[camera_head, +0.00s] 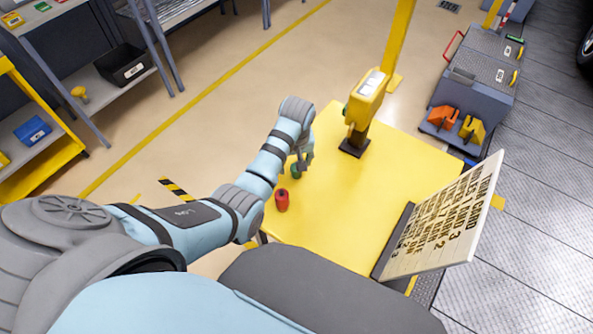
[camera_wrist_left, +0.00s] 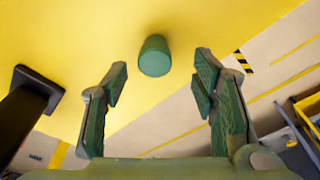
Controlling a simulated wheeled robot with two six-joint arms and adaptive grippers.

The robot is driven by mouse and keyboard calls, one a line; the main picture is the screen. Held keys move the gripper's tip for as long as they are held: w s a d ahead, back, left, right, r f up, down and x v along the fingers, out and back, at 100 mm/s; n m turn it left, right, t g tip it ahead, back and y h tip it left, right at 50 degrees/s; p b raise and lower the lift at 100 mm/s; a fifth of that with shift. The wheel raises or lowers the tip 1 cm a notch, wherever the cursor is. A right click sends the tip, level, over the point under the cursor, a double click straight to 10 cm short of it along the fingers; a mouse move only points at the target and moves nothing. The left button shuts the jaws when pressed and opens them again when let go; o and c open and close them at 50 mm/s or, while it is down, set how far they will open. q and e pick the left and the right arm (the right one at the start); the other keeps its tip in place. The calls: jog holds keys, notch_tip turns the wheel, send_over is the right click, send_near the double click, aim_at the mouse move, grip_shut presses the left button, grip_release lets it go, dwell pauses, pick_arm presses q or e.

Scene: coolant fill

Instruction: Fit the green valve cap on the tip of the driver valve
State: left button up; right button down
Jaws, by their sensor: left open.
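The green valve cap (camera_wrist_left: 154,56) stands on the yellow table, just beyond and between my left fingertips in the left wrist view. In the head view the cap (camera_head: 295,172) shows as a small green piece, partly covered by my left gripper (camera_head: 303,163). My left gripper (camera_wrist_left: 161,64) is open and empty, pointing down at the cap, with its two fingers to either side. No contact with the cap shows. I cannot make out the driver valve in these views. My right gripper is out of view.
A red cap-like piece (camera_head: 282,200) stands near the green cap on the yellow table (camera_head: 345,210). A yellow post device (camera_head: 366,95) with a dark foot stands at the table's back. A lettered board (camera_head: 445,215) rises at the right edge. A car tyre (camera_head: 587,47) shows at the far right.

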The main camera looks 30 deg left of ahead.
pick_arm(q)
jog(key=f, duration=0.2)
jog(key=f+b, duration=0.1)
jog(key=f, duration=0.1)
jog(key=shift+w+d+f, duration=0.1)
jog(key=shift+w, duration=0.3)
jog(key=shift+s+r, duration=0.15)
jog(key=shift+r, duration=0.05)
jog(key=c, duration=0.9)
